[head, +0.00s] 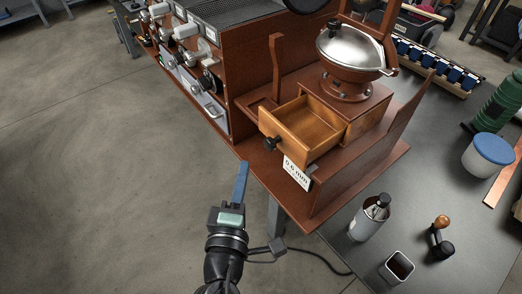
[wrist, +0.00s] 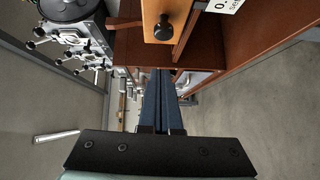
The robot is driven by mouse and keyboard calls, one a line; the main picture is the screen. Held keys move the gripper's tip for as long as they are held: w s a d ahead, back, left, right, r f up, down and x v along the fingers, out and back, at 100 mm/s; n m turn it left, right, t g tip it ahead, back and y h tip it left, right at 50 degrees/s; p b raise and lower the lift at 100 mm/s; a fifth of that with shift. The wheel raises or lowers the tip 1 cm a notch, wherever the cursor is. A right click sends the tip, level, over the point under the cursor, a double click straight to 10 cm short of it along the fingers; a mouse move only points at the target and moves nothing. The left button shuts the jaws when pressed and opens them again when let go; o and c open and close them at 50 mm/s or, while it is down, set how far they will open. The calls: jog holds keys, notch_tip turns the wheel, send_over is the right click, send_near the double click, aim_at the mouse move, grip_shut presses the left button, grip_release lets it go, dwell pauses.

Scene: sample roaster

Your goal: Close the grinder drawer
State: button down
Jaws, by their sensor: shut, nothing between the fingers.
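The grinder drawer (head: 301,130) is a wooden box pulled out of the grinder base (head: 355,105), open and empty inside, with a dark round knob (head: 270,143) on its front. In the wrist view the drawer front (wrist: 178,15) and its knob (wrist: 165,27) show at the top. The grinder has a silver domed hopper (head: 350,48) above the drawer. My gripper (head: 241,168) is shut and empty, with blue fingers pointing up in the head view. It is apart from the drawer, below and to the left of the knob. In the wrist view the fingers (wrist: 163,85) lie together.
A brown cabinet with several silver valves (head: 185,32) stands left. A metal canister (head: 370,217), a square cup (head: 397,267) and a tamper (head: 441,238) stand on the dark table. Floor at left is clear.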

jog(key=w+d+p, duration=0.1)
jog(key=w+d, duration=0.2)
jog(key=w, duration=0.1)
jog(key=shift+w+d+f+p, duration=0.15)
jog(key=shift+w+d+p, duration=0.15)
jog(key=shift+w, duration=0.1)
